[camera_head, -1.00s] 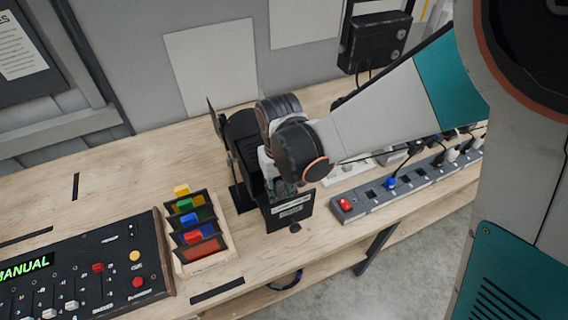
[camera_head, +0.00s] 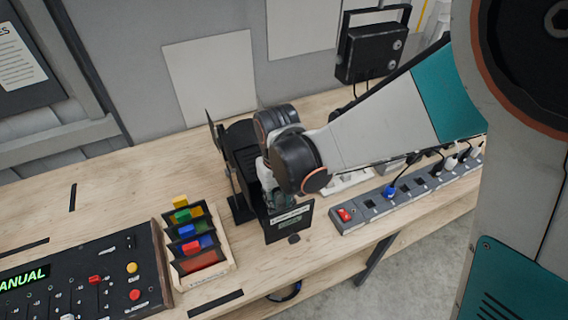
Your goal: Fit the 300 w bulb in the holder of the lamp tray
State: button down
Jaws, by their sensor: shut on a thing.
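The black lamp (camera_head: 240,150) stands on the wooden bench, with its flap open on the left. The lamp tray (camera_head: 289,222), a dark plate with a pale label, stands upright at its near right side. My gripper (camera_head: 275,198) points down just behind the tray plate, between it and the lamp body. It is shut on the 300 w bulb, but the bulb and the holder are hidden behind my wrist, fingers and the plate. I cannot tell whether the bulb touches the holder.
A rack of coloured gel frames (camera_head: 197,240) stands at the left, beside a control desk (camera_head: 85,275). A power strip (camera_head: 395,190) with a red switch and plugs lies close at the right. A black floodlight (camera_head: 371,50) is at the back wall. Bare bench lies behind the rack.

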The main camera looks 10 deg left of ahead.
jog(key=shift+f+b, duration=1)
jog(key=shift+f, duration=0.05)
jog(key=c, duration=1.2)
grip_release()
jog(key=shift+r, duration=0.1)
